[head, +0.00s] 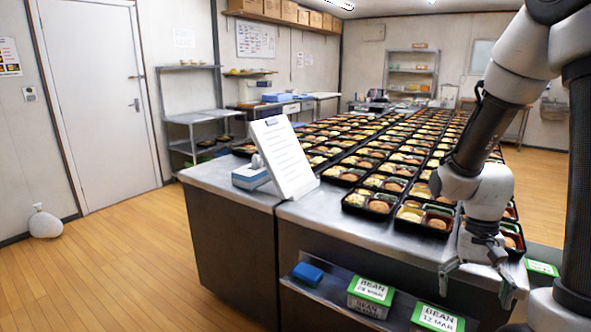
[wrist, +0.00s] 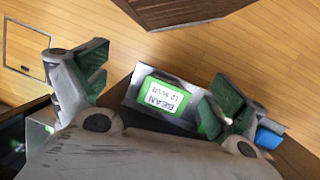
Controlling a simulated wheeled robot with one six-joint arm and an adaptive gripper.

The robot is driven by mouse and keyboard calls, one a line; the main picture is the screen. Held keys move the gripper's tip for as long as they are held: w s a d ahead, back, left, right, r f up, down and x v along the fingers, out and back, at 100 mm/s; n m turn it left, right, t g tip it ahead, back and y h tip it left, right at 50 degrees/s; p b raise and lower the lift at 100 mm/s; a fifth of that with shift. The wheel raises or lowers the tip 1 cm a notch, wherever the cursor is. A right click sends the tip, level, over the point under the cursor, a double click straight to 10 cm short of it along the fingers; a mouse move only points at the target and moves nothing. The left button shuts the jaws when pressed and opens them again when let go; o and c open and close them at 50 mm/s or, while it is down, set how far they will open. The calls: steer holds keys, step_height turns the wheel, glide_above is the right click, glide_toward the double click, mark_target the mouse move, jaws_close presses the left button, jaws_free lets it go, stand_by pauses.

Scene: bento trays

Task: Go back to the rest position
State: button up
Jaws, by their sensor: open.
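My gripper (head: 482,280) is open and empty at the front right of the steel counter, hanging in front of its edge near the lower shelf. In the wrist view my gripper (wrist: 158,90) shows its two green-padded fingers wide apart. Between them, farther off, is a green-and-white tub labelled BEAN 12 MAR (wrist: 162,97). The same tub (head: 437,318) stands on the lower shelf in the head view, apart from the fingers.
Rows of filled bento trays (head: 382,182) cover the counter (head: 235,178). A clipboard (head: 283,155) stands at its left corner. The lower shelf holds a blue sponge-like block (head: 308,272) and another BEAN tub (head: 370,297).

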steer(key=s+a+r+n+t, duration=0.1)
steer(key=s+r+n+t, duration=0.1)
steer(key=r, duration=0.8)
steer(key=s+r+n+t, duration=0.3)
steer(key=s+r+t, duration=0.1)
steer(key=r, duration=0.7)
steer(key=shift+s+a+n+t, duration=0.3)
steer(key=shift+s+a+t, duration=0.05)
steer(key=shift+t, duration=0.35)
